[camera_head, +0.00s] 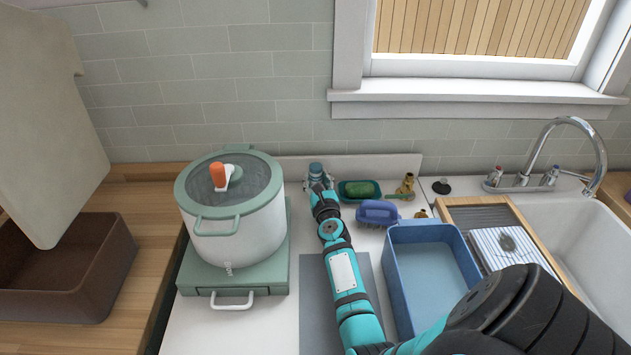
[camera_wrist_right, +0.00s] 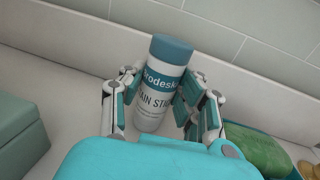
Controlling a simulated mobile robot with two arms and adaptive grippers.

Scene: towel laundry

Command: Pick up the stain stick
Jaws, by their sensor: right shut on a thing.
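The stain stick (camera_head: 316,169) is a white bottle with a blue-teal cap at the back of the counter, close to the wall. It also shows in the right wrist view (camera_wrist_right: 166,80), nearly upright with its label facing the camera. My right gripper (camera_head: 318,184) is shut on it, with one finger on each side of the bottle in the wrist view (camera_wrist_right: 160,98). The bottle's base is partly hidden by my gripper, so I cannot tell whether it touches the counter. My left gripper is not in view.
A white pot (camera_head: 240,238) on a green stand is to the left. Right are green soap (camera_head: 359,188) in a dish, a purple brush (camera_head: 377,211), a blue basin (camera_head: 393,272) and the sink (camera_head: 590,250) with a stained striped cloth (camera_head: 490,243) beside it.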

